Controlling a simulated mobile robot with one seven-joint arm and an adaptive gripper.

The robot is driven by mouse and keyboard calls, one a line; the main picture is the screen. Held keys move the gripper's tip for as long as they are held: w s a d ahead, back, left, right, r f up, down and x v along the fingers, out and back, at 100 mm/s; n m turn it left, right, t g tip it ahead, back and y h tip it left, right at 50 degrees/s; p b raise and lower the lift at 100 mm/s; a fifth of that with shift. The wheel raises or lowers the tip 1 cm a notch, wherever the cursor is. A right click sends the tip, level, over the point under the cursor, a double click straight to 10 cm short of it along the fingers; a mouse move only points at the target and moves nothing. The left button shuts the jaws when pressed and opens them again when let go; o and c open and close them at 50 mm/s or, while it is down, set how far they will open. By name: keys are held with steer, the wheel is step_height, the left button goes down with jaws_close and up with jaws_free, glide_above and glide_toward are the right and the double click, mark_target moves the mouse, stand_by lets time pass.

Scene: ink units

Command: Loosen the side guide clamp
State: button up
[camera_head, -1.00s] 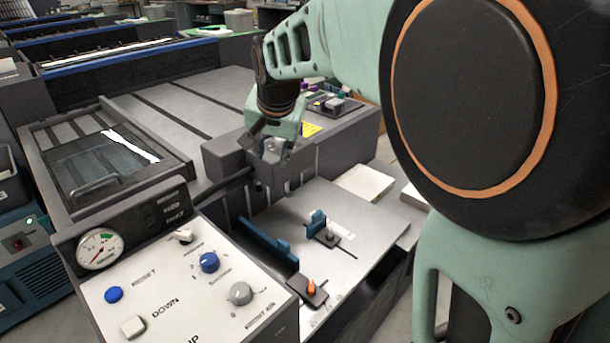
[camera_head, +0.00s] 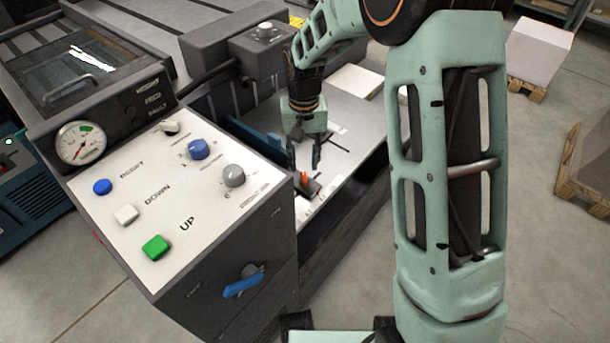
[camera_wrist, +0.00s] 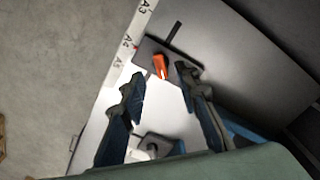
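A clamp with an orange lever (camera_head: 304,176) on a dark base sits near the front edge of the grey feed board (camera_head: 349,114). In the wrist view the orange lever (camera_wrist: 160,66) stands on its dark plate beside a slot, near a size scale (camera_wrist: 128,50). My gripper (camera_head: 304,162) points down over this clamp. Its two dark fingers are open; in the wrist view the gripper (camera_wrist: 160,80) shows the lever between and just beyond the fingertips. Contact cannot be told.
The long blue guide (camera_head: 250,136) lies left of my gripper. The control panel (camera_head: 140,180), with buttons and knobs, stands close on the left. A grey box (camera_head: 235,50) stands behind. Pallets with stacked sheets (camera_head: 541,50) are far right.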

mark_target(304, 178)
step_height(304, 178, down, 6)
steer(key=shift+r+b, duration=0.1)
steer(key=shift+b, duration=0.3)
steer(key=shift+c, duration=0.6)
jaws_close()
